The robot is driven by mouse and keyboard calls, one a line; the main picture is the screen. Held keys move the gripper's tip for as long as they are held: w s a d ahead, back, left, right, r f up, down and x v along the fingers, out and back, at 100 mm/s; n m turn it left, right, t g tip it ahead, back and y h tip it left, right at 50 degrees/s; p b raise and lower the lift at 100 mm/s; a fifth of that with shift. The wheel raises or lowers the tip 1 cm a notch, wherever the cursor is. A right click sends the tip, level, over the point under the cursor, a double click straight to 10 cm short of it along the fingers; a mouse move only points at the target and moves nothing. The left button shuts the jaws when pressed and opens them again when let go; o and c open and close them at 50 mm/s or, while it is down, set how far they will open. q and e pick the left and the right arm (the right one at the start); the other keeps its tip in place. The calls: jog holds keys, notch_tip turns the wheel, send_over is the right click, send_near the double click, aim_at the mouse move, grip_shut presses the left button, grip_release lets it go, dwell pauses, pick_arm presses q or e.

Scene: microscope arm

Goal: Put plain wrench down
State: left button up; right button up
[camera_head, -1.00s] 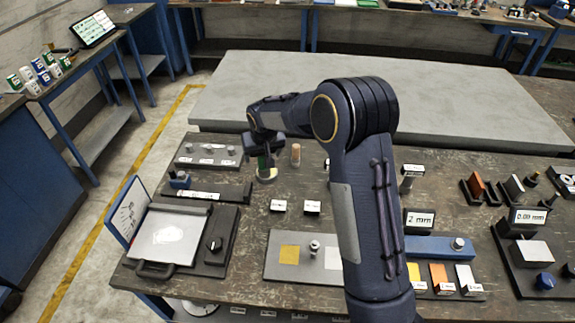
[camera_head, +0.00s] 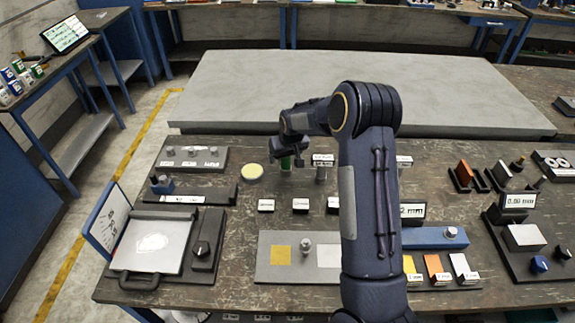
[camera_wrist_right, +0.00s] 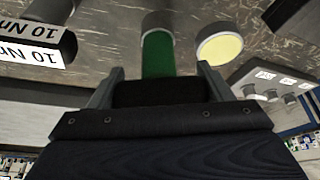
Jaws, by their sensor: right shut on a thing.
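My right gripper (camera_head: 288,152) is shut on a green-handled upright tool (camera_head: 286,163), which I take to be the plain wrench, above the dark bench. In the right wrist view the tool (camera_wrist_right: 157,55) stands between the fingers (camera_wrist_right: 158,90), with a wider grey part at its far end. I cannot tell whether its lower end touches the bench. A round grey stand with a pale yellow top (camera_head: 252,172) sits just left of it, empty; it also shows in the wrist view (camera_wrist_right: 220,47). My left gripper is not in view.
A label block reading 10 Nm (camera_wrist_right: 35,40) is close beside the gripper. Small white-topped blocks (camera_head: 300,205) stand in front. A grey plate with gold square (camera_head: 281,254) lies nearer. A tray with several knobs (camera_head: 190,158) is left. A pale slab (camera_head: 350,90) lies behind.

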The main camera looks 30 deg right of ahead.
aim_at(288, 163)
jog(key=shift+d+f, duration=0.25)
jog(key=shift+f, duration=0.05)
jog(key=shift+d+f+b, duration=0.15)
jog(key=shift+f+b, duration=0.7)
jog(key=shift+f, duration=0.75)
jog(key=shift+f, duration=0.15)
jog(key=o, duration=1.4)
